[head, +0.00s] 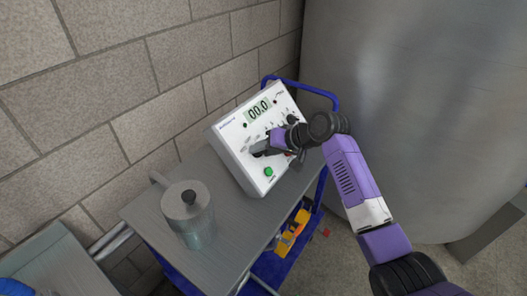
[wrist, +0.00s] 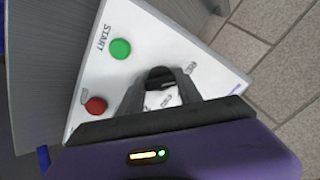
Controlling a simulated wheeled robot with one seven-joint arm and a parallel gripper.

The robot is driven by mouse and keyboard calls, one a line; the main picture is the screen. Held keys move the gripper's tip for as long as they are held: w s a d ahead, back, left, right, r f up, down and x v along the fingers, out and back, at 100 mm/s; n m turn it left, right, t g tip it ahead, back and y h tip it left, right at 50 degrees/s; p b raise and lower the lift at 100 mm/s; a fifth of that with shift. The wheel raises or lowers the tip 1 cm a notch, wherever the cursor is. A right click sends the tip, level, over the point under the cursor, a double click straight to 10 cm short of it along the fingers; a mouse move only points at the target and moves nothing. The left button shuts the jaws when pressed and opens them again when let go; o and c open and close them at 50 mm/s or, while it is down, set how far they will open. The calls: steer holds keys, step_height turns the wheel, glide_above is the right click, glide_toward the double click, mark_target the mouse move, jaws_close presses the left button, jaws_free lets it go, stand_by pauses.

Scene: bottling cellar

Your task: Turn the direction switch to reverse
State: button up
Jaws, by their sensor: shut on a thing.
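The white control box (head: 232,135) stands tilted on the grey cart top, with a display reading 00.0 (head: 258,108). My gripper (head: 264,148) reaches in from the right to the lower part of its panel. In the wrist view my gripper (wrist: 160,82) has its two fingers on either side of a black knob (wrist: 160,73), shut on it. The knob appears to be the direction switch. A label, perhaps REV, is printed to the right of the knob. The fingers hide much of the knob, and I cannot tell which way it points.
A green START button (wrist: 120,48) and a red button (wrist: 95,106) sit close to the fingers. A lidded metal pot (head: 188,210) stands on the cart top (head: 222,230). A yellow tool (head: 291,233) lies on the lower shelf. A brick wall is behind, a large tank (head: 420,90) right.

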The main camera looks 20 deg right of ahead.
stand_by(0.3)
steer(key=o, duration=1.4)
steer(key=v, duration=0.7)
steer(key=shift+s+d+r, duration=0.2)
steer(key=shift+s+d, duration=0.05)
steer(key=shift+s, duration=0.05)
